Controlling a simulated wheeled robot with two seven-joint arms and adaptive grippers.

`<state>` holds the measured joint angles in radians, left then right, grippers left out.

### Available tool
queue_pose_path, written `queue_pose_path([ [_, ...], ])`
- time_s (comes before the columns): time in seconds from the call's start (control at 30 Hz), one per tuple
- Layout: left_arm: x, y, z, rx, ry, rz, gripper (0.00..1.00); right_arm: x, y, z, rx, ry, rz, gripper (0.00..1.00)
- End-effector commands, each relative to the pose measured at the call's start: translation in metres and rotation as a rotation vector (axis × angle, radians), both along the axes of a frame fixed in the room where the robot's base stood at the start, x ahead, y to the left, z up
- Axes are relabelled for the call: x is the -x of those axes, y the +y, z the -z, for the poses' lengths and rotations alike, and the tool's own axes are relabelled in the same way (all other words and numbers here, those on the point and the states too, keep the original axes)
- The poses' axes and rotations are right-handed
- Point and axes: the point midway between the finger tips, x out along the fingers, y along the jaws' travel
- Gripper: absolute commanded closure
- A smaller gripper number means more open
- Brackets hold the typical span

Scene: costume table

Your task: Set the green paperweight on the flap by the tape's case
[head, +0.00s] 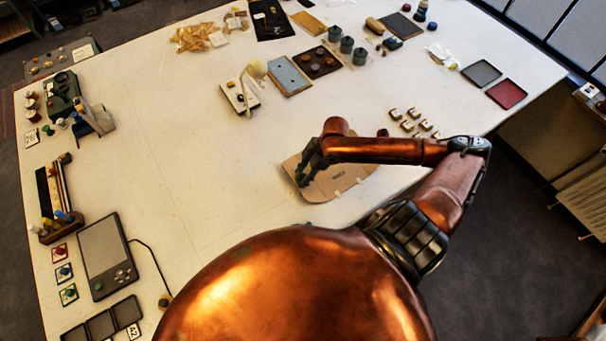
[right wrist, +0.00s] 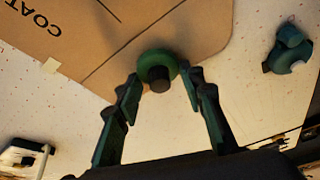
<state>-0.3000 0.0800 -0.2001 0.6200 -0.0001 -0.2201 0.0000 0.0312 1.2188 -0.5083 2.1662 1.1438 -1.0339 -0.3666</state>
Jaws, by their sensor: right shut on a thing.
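The green paperweight (right wrist: 152,64), a round disc with a dark knob, is between the fingertips of my right gripper (right wrist: 160,88), which is shut on it. In the wrist view it overlaps the edge of a brown cardboard piece (right wrist: 120,30) lettered "COAT". I cannot tell whether it touches the card. In the head view my right gripper (head: 303,173) is over the left end of the cardboard (head: 335,185) and hides the paperweight. A teal rounded thing (right wrist: 290,42) with a white part, possibly the tape's case, lies apart to the right in the wrist view. My left gripper is not in view.
Small metallic blocks (head: 411,121) stand beyond the card near the right edge. A white device (head: 240,97) with a pale ball stands behind it. A grey tablet (head: 105,255) with a cable lies front left. White tabletop left of the card is clear.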

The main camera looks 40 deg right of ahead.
Motion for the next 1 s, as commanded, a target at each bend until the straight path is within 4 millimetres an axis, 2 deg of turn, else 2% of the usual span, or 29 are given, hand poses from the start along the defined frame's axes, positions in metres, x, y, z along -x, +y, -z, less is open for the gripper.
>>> queue_pose_path([
  [0.7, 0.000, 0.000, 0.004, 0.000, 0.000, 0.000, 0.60, 0.000, 0.000, 0.014, 0.001, -0.001, -0.001, 0.97],
  [0.73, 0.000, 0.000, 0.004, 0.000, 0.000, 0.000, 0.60, 0.000, 0.000, 0.014, 0.001, -0.001, -0.001, 0.63],
  [1.0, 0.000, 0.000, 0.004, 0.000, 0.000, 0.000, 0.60, 0.000, 0.000, 0.013, 0.000, 0.000, -0.001, 0.44],
])
